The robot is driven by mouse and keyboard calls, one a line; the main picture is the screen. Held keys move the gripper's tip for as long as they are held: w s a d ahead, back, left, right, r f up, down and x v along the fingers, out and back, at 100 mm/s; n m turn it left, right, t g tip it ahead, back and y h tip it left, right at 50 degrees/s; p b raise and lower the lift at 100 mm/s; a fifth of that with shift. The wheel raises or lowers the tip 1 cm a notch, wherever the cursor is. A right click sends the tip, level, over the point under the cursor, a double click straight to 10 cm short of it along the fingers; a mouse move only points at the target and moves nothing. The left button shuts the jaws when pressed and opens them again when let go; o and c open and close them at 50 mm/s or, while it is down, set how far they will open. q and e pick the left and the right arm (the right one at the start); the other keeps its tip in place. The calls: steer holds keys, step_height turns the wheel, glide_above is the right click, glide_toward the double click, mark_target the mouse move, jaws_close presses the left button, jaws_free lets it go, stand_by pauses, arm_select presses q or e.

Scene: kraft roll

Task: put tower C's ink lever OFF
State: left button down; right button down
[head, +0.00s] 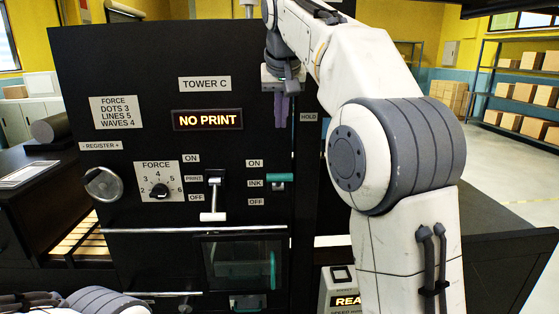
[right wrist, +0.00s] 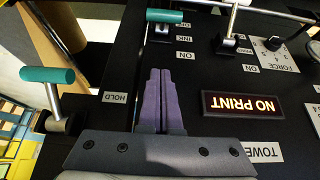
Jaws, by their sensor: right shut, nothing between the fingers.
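Tower C's ink lever (head: 279,178) has a teal handle, just above the level of the INK label, between the ON label above and the OFF label below. In the right wrist view, which is upside down, the ink lever (right wrist: 166,16) shows at the top beside its labels. My right gripper (head: 281,120) hangs above the ink lever, in front of the black panel and apart from the lever. Its purple fingers (right wrist: 161,72) are together with nothing between them. My left gripper is not in view; part of my left arm shows at the lower left.
The print lever (head: 213,212) points down, left of the ink lever. The lit sign (head: 208,119) reads NO PRINT. A FORCE dial (head: 159,191) is further left. A teal-handled lever (right wrist: 50,80) stands beside the HOLD label (right wrist: 115,97); my right arm hides it in the head view.

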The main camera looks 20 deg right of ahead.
glide_above(279, 181)
steer(key=w+d, duration=0.2)
steer(key=w, duration=0.2)
steer(key=f, duration=0.8)
steer(key=shift+w+a+f, duration=0.1)
steer(key=shift+a+f, duration=0.1)
steer(key=shift+f, duration=0.1)
steer(key=shift+s+a+f, duration=0.2)
steer(key=shift+s+f, duration=0.5)
steer(key=shift+s+a+f, duration=0.2)
steer(key=shift+s+f, duration=0.5)
